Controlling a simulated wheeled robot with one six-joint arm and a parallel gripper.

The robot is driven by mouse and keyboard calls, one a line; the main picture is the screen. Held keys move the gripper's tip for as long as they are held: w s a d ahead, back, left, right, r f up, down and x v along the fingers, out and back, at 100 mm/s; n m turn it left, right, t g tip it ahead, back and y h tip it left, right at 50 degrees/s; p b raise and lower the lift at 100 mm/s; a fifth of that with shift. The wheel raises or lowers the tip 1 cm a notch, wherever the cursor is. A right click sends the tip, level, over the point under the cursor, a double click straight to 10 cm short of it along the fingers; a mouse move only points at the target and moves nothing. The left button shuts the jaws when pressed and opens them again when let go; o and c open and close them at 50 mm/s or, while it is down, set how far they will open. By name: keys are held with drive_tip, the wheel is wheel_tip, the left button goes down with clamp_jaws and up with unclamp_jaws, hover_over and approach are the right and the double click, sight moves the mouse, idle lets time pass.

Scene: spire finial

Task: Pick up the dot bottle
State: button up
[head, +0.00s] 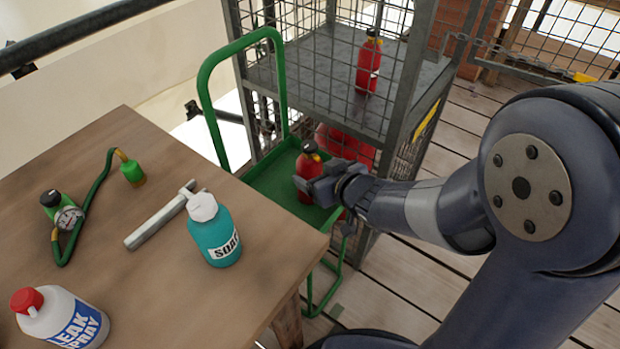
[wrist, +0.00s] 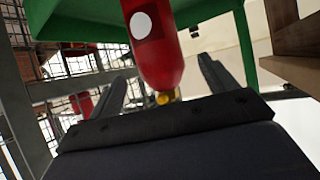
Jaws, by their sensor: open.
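The dot bottle is a red bottle (head: 306,177) with a black and yellow top, standing in the green cart tray. In the wrist view this bottle (wrist: 158,50) shows a round white dot and a brass-coloured valve, and appears upside down. My gripper (head: 326,184) is at its right side in the head view. In the wrist view my gripper (wrist: 163,82) is open, with one finger on each side of the bottle. I cannot tell whether either finger touches it. The dot is hidden in the head view.
The green cart (head: 270,190) stands beside a wire cage (head: 330,45). Another red bottle (head: 369,62) stands on the cage shelf. The wooden table (head: 150,270) at left holds a soap bottle (head: 215,235), a leak spray bottle (head: 62,318), a hammer-like tool (head: 158,218) and a gauge with hose (head: 68,217).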

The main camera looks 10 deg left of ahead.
drive_tip(key=b+x, duration=0.1)
drive_tip(key=x, duration=0.4)
drive_tip(key=shift+a+f+b, duration=0.1)
drive_tip(key=shift+f+b, duration=0.05)
drive_tip(key=shift+b, duration=0.2)
drive_tip(key=c, duration=1.3)
drive_tip(key=shift+c, duration=0.5)
